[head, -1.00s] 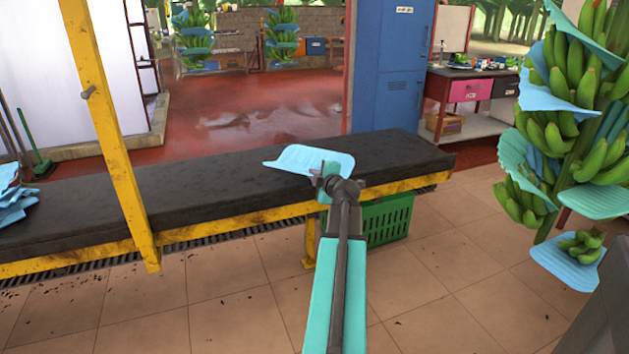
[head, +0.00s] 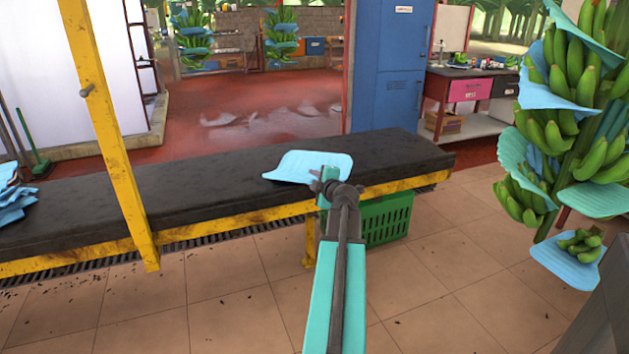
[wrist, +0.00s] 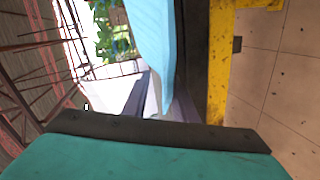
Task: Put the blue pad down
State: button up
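The blue pad (head: 308,166) lies flat, or nearly so, on the black top of the long bench (head: 220,185), near its right part; I cannot tell whether all of it touches. My gripper (head: 321,185) is at the pad's near right edge. In the wrist view the pad (wrist: 154,40) runs edge-on close along the dark bench top. My two fingers (wrist: 160,105) stand apart there, with a light gap between one finger and the pad, so the gripper looks open around the pad's edge.
A yellow post (head: 110,130) rises in front of the bench on the left. Blue pads (head: 14,195) lie at the bench's left end. A green crate (head: 386,218) stands below the bench. A hanging banana stem (head: 565,150) with pads is at the right.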

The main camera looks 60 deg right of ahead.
jog(key=shift+s+a+r+p, duration=0.1)
jog(key=shift+r+p, duration=0.1)
jog(key=shift+p, duration=0.15)
jog(key=b+v, duration=0.3)
jog(key=v, duration=0.6)
jog(key=shift+s, duration=0.25)
jog(key=b+v, duration=0.2)
jog(key=b, duration=0.2)
jog(key=shift+a+b, duration=0.1)
jog(key=shift+b, duration=0.2)
jog(key=shift+s, duration=0.1)
dwell(0.9)
